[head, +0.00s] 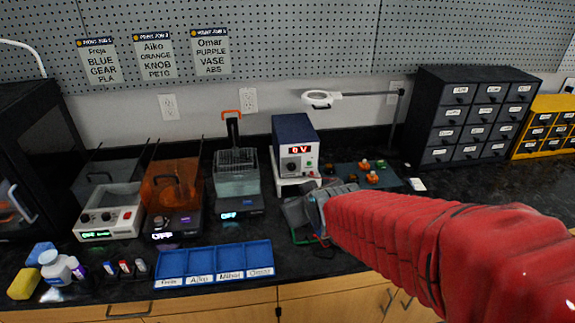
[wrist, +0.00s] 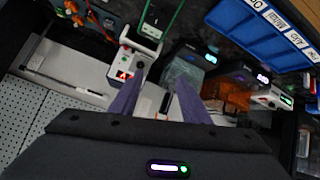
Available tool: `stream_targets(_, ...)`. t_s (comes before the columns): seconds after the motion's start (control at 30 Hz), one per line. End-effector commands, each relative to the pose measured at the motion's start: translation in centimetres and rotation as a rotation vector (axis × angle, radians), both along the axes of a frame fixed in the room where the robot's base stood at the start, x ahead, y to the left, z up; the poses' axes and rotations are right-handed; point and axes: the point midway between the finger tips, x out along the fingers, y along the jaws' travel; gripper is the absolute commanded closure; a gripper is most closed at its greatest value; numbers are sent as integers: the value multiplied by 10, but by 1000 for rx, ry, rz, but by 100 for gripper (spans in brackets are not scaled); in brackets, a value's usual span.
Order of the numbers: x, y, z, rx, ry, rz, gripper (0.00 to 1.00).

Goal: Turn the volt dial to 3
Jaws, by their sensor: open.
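The power supply (head: 295,140) is a dark blue box with a white front, standing on a white stand at the back middle of the bench. Its red display (head: 299,150) reads 0 V. The black volt dial (head: 292,166) is on the front below the display; its pointer is too small to read. My gripper (head: 296,212) is in front of and below the supply, apart from it. In the wrist view, my gripper (wrist: 160,78) has its two purple fingers spread and nothing between them. The supply's white front (wrist: 124,70) shows upside down by the left fingertip.
A wash tank (head: 237,180) with a basket and an orange-lidded machine (head: 173,190) stand left of the supply. A blue sorting tray (head: 215,262) lies at the front. A dark mat with small parts (head: 368,176) and a magnifier lamp (head: 318,99) are to the right, before black drawers (head: 470,115).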

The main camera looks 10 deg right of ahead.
Motion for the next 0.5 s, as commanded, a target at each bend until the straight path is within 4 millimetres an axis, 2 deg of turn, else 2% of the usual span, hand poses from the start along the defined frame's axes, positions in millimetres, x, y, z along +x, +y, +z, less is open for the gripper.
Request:
stream_targets(0.2,47,2,-22,-86,-112,35,57)
stream_targets(0.5,97,1,-52,-225,-271,67,57)
